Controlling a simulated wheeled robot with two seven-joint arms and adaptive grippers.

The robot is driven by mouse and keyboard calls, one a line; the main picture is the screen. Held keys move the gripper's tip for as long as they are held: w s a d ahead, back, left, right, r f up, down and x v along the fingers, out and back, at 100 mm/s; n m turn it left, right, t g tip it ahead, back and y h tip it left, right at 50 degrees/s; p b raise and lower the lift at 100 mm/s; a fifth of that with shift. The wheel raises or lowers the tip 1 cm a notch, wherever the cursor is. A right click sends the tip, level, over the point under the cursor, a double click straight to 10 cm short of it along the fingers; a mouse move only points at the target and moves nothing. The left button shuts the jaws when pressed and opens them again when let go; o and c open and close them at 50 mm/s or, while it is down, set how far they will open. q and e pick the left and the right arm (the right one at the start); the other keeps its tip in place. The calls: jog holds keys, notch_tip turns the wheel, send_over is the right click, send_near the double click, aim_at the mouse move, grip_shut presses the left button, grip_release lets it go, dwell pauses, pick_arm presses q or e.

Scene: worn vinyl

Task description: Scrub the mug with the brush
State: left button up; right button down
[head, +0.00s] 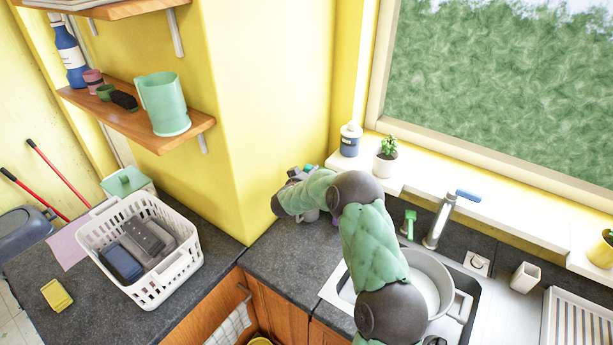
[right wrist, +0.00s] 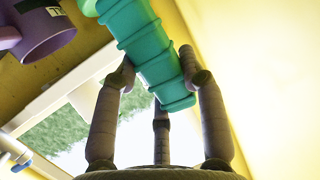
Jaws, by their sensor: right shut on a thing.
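My right gripper (head: 294,178) is at the wall corner behind the counter, seen mostly from behind its arm. In the right wrist view its fingers (right wrist: 162,82) are shut around a ribbed teal handle (right wrist: 150,50), which looks like the brush; its far end leaves the top of the picture. A bit of teal (head: 308,168) shows beside the gripper in the head view. A purple mug (right wrist: 38,30) with a dark label is at the upper left of the right wrist view, apart from the fingers. My left gripper is not in view.
The sink holds a grey pot (head: 432,270) beside the tap (head: 440,220). A small green thing (head: 409,221) stands behind the sink. A potted plant (head: 386,157) and bottle (head: 350,140) are on the sill. A white basket (head: 165,280) stands on the left counter.

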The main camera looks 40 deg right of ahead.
jog(key=shift+d, duration=0.25)
jog(key=shift+a, duration=0.1)
jog(key=shift+w+a, duration=0.15)
jog(key=shift+a, duration=0.45)
jog(key=shift+s+d+f, duration=0.1)
jog(key=shift+s+d, duration=0.1)
jog(key=shift+s, duration=0.4)
jog(key=shift+s+d+f, duration=0.1)
jog(key=shift+s+d, duration=0.05)
jog(key=shift+s, duration=0.4)
jog(key=shift+w+d+r, duration=0.1)
